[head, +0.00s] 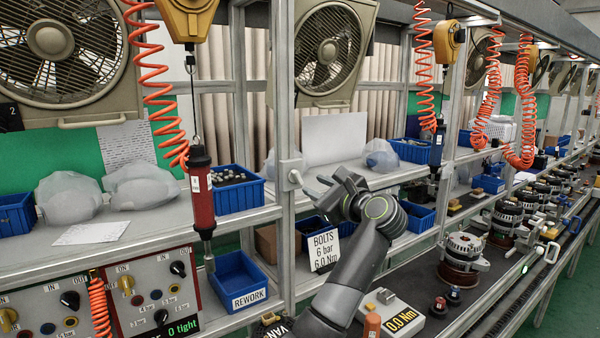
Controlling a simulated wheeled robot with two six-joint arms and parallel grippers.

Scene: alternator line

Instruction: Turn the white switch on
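A small white switch (295,177) sits on a light box fixed to the upright grey post of the shelf frame, near the middle of the head view. Its exact turn position is too small to tell. My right gripper is not in view.
A blue bin (239,192) of small parts stands left of the post, with a blue REWORK bin (238,284) below. A red screwdriver (201,192) hangs from a cable. A BOLTS sign (323,250) stands behind my arm. Alternators (463,257) line the conveyor at right.

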